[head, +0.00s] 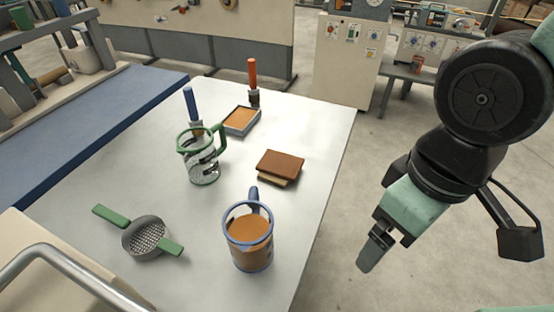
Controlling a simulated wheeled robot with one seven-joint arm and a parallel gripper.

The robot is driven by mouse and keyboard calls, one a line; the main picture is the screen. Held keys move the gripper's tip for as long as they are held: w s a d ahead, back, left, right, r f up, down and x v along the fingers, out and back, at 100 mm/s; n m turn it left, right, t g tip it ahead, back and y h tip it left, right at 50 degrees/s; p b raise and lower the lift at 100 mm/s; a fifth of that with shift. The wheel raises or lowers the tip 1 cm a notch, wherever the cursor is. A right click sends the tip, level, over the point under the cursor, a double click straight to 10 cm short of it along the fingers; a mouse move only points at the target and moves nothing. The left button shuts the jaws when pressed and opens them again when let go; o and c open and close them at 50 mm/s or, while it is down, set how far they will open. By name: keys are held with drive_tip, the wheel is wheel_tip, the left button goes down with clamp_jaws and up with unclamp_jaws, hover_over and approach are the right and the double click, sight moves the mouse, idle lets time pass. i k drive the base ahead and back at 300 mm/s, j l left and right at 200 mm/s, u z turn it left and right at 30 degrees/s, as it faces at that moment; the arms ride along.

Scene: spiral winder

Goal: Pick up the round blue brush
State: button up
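A brush with a round blue handle (191,104) stands upright on the white table (325,135), toward its left side. Its lower end is partly hidden behind a clear pitcher with a green rim and handle (203,166). A second brush with a red-orange handle (252,73) stands upright near the back edge of the table. My gripper (370,254) hangs off the right side of the table, pointing down, well apart from the blue brush. Its fingers overlap in this view, so I cannot see a gap between them. Nothing held shows at its tips.
A blue-rimmed mug of brown liquid (249,242) stands near the front. A brown block (280,164) lies mid-table, and a small grey tray (241,121) lies near the back. A green-handled strainer (147,240) lies front left. Concrete floor is open right of the table.

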sight(194, 119)
drive_tip(key=i+l, duration=0.2)
drive_tip(key=i, duration=0.2)
drive_tip(key=i+l+u, duration=0.15)
drive_tip(key=u, duration=0.2)
drive_tip(key=i+l+u, duration=0.2)
drive_tip(key=u, duration=0.2)
drive_tip(key=i+l+u, duration=0.15)
drive_tip(key=u, duration=1.55)
